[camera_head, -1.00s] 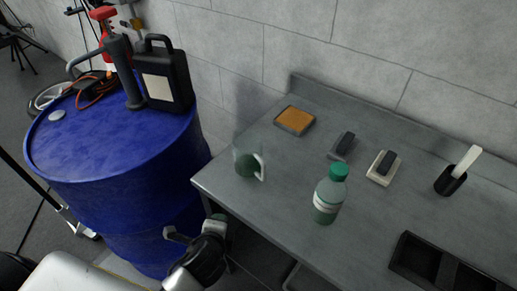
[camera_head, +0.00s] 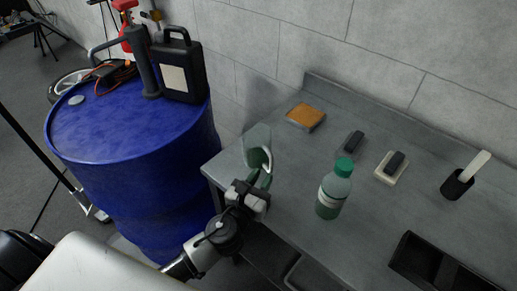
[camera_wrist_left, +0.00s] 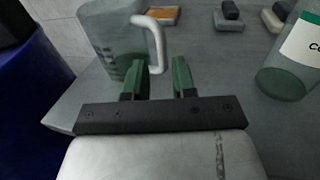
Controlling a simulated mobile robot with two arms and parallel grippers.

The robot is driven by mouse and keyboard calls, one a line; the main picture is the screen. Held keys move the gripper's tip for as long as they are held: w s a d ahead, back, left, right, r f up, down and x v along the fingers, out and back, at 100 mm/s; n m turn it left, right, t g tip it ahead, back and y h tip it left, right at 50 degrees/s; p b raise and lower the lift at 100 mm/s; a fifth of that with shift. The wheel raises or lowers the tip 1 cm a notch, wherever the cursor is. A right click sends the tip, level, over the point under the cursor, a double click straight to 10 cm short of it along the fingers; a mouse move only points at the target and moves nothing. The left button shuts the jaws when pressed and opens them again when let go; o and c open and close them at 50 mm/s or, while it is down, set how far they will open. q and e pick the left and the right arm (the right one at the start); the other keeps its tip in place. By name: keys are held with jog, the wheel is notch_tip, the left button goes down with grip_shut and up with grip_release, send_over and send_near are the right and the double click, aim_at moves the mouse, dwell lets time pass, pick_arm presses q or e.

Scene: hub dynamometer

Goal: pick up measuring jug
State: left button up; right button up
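The measuring jug (camera_head: 257,146) is clear with a greenish tint and a pale handle. It stands upright near the left end of the grey bench (camera_head: 300,215). My left gripper (camera_head: 262,180) is just in front of the jug, at the bench's front edge. In the left wrist view its two green fingers (camera_wrist_left: 159,78) are apart with nothing between them. There the jug (camera_wrist_left: 112,45) is ahead and to the left, and its handle (camera_wrist_left: 157,42) lies ahead of the gap between the fingers. My right gripper is not in view.
A green-capped bottle (camera_head: 334,190) stands right of the jug. An orange-topped block (camera_head: 306,116), dark blocks on bases (camera_head: 392,167), a black cup (camera_head: 458,184) and a dark tray (camera_head: 428,268) are on the bench. A blue drum (camera_head: 130,140) stands left, carrying a black canister (camera_head: 180,68).

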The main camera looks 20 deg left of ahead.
aim_at(270, 166)
pick_arm(q)
jog(key=w, duration=0.5)
jog(key=w+d, duration=0.1)
jog(key=w, duration=0.1)
jog(key=shift+w+p, duration=0.3)
jog(key=shift+p, duration=0.1)
jog(key=shift+c, duration=0.4)
grip_shut()
